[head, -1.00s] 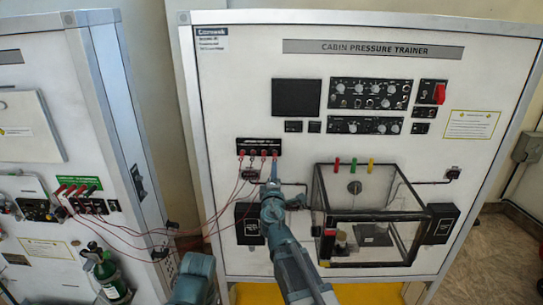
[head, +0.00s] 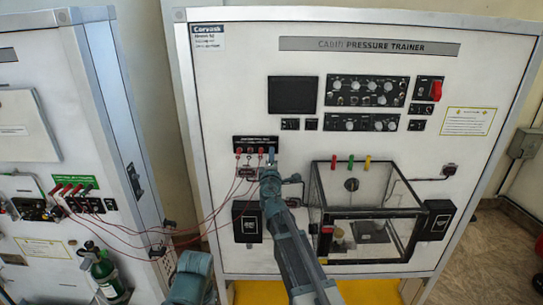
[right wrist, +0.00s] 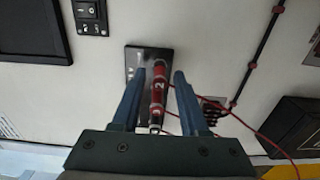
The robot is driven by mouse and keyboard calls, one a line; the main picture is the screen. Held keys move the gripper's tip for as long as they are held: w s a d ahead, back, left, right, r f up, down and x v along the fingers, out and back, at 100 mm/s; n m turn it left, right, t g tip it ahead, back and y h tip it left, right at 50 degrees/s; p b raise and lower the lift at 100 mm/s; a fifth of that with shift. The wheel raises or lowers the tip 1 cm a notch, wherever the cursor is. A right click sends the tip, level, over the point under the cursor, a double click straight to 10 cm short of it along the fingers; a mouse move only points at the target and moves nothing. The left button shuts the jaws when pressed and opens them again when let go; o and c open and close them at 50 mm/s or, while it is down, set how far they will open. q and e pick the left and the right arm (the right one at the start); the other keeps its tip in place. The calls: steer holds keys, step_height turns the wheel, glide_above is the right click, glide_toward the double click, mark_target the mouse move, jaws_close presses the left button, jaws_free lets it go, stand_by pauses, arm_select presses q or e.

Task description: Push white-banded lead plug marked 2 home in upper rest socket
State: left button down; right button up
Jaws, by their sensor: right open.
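The black rest socket strip (head: 243,140) is on the upright trainer panel, with several red lead plugs (head: 249,151) in a row along it. My right gripper (head: 270,163) is in front of the strip's right end and hides part of it. In the right wrist view, my right gripper (right wrist: 159,75) is open, with one finger on each side of the row of plugs. The red plug marked 2 (right wrist: 159,83) is between the fingers, with white around its mark; a plug marked 3 is nearer the palm. I cannot tell how deep the plug sits. My left gripper is out of view.
Red leads (head: 205,228) hang from the strip across to the left panel. A clear box (head: 365,195) stands out from the panel to the right of my arm. A black box (head: 247,222) is below the strip.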

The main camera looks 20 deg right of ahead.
steer(key=shift+w, duration=0.1)
stand_by(0.7)
jaws_close()
steer(key=shift+s, duration=0.2)
steer(key=shift+v, duration=2.35)
steer(key=shift+a+f, duration=0.1)
